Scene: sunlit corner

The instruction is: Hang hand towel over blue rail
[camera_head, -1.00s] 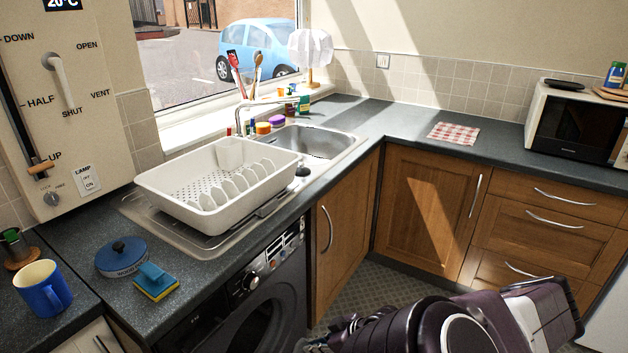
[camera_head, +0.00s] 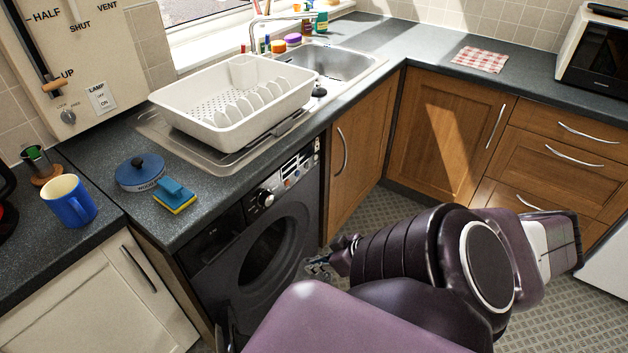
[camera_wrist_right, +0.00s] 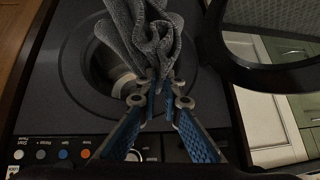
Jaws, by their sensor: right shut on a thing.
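In the right wrist view a grey hand towel (camera_wrist_right: 143,35) is bunched between the blue-padded fingers of my right gripper (camera_wrist_right: 160,92), which is shut on it. Its folds spread away from the fingertips, in front of the washing machine's round opening. In the head view my right gripper (camera_head: 318,267) is small and partly hidden by my arm, beside the washing machine (camera_head: 225,285); the towel cannot be made out there. My left gripper is out of view. No blue rail shows in either view.
The washing machine's round door (camera_wrist_right: 275,62) stands open at the right in the wrist view. A white dish rack (camera_head: 235,118), blue-lidded tin (camera_head: 140,172), sponge (camera_head: 175,197) and blue mug (camera_head: 69,200) are on the counter. Patterned floor (camera_head: 385,215) is clear before the wooden cupboards.

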